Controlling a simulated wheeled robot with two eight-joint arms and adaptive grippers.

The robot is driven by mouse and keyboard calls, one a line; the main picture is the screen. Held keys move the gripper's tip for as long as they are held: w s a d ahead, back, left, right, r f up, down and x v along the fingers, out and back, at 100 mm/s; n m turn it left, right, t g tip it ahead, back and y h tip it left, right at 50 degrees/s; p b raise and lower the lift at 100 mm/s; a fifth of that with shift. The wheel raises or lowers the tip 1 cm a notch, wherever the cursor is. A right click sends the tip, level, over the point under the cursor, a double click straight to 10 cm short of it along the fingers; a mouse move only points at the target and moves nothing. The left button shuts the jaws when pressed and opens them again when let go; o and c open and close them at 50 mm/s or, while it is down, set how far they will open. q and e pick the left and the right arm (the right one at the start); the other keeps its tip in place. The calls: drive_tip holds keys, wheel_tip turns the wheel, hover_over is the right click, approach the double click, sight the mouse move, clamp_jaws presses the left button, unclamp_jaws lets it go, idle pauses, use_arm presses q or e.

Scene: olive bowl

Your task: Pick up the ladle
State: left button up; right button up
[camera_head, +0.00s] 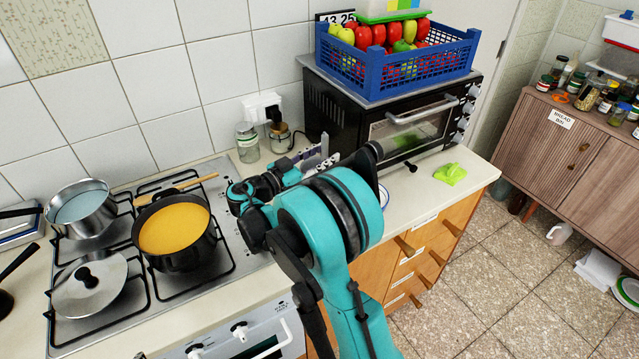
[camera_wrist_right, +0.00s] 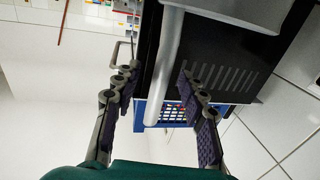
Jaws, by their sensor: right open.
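I cannot identify the ladle for certain. A thin dark handle with a round knob (camera_head: 409,167) shows on the counter before the oven, and its other end runs behind my arm. A second dark long-handled utensil (camera_head: 18,262) is cut off at the left edge. My right gripper (camera_wrist_right: 158,75) is open in the right wrist view, its two fingers spread. A pale grey bar (camera_wrist_right: 168,60) shows beyond and between them, with no visible contact. In the head view my right gripper (camera_head: 322,158) is mostly hidden behind my teal arm, left of the oven front. My left gripper is not in view.
A black toaster oven (camera_head: 345,112) carries a blue basket (camera_head: 400,75) of fruit and peppers. A hob (camera_head: 65,325) holds a pot of orange soup (camera_head: 175,232), a saucepan (camera_head: 82,208) and a lidded pan (camera_head: 90,287). A wooden utensil (camera_head: 175,189) lies by the pot. A green cloth (camera_head: 450,174) lies right.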

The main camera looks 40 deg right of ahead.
drive_tip(key=shift+d, duration=0.3)
clamp_jaws()
